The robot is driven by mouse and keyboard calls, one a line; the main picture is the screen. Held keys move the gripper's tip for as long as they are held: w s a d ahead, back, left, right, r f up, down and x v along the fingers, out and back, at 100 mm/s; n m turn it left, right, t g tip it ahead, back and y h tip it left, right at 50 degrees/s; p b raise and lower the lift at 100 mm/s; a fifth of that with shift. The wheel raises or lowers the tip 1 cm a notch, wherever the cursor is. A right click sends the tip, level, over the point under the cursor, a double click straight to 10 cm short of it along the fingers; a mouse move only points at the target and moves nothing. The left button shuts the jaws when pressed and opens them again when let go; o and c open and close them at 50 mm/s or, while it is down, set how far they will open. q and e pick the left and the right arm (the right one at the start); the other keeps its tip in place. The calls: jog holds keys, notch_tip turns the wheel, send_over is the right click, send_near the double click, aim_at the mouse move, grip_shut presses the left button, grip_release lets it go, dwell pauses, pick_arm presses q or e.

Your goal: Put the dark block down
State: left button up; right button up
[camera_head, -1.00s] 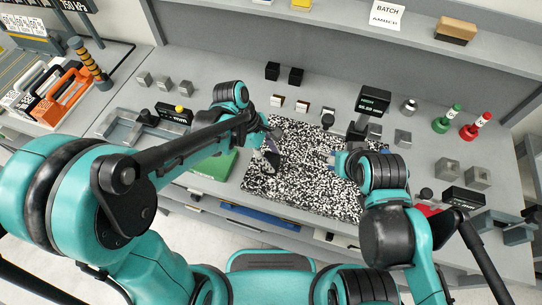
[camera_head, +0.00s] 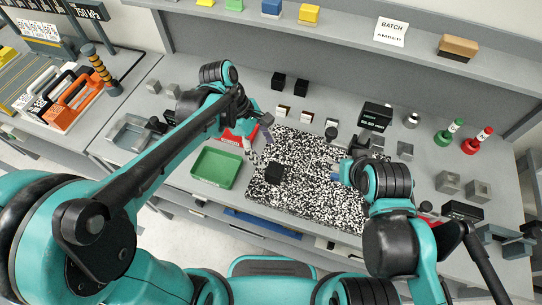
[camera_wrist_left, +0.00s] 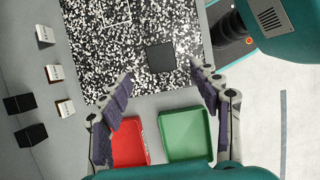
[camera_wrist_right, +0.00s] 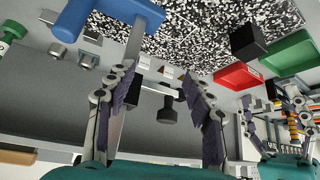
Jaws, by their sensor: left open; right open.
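The dark block (camera_head: 274,173) rests on the black-and-white speckled mat (camera_head: 312,195), near its left side. In the left wrist view the block (camera_wrist_left: 161,57) lies flat just beyond the fingertips, with clear space to both fingers. It also shows in the right wrist view (camera_wrist_right: 247,40). My left gripper (camera_head: 258,140) is open and empty, above the mat's upper-left part and apart from the block; its spread fingers also show in the left wrist view (camera_wrist_left: 162,72). My right gripper (camera_wrist_right: 157,75) is open and empty near the mat's right part; its arm partly hides it in the head view.
A green tray (camera_head: 217,167) and a red tray (camera_wrist_left: 130,142) stand left of the mat. A blue-handled tool (camera_wrist_right: 95,18) lies close to my right gripper. Two black cubes (camera_head: 290,82) and small label stands are behind the mat. Green and red bottle-like pieces (camera_head: 477,140) stand at right.

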pick_arm(q)
jog(key=s+a+r+m+t+y, duration=0.1)
jog(key=s+a+m+t+y, duration=0.1)
jog(key=a+m, duration=0.5)
jog(key=s+a+r+m+t+y, duration=0.2)
jog(key=s+a+m+t, duration=0.2)
jog(key=a+m+t, duration=0.2)
jog(key=shift+a+r+m+t, duration=0.3)
jog(key=shift+a+m, duration=0.4)
jog(key=shift+a, duration=0.15)
jog(key=shift+f, duration=0.1)
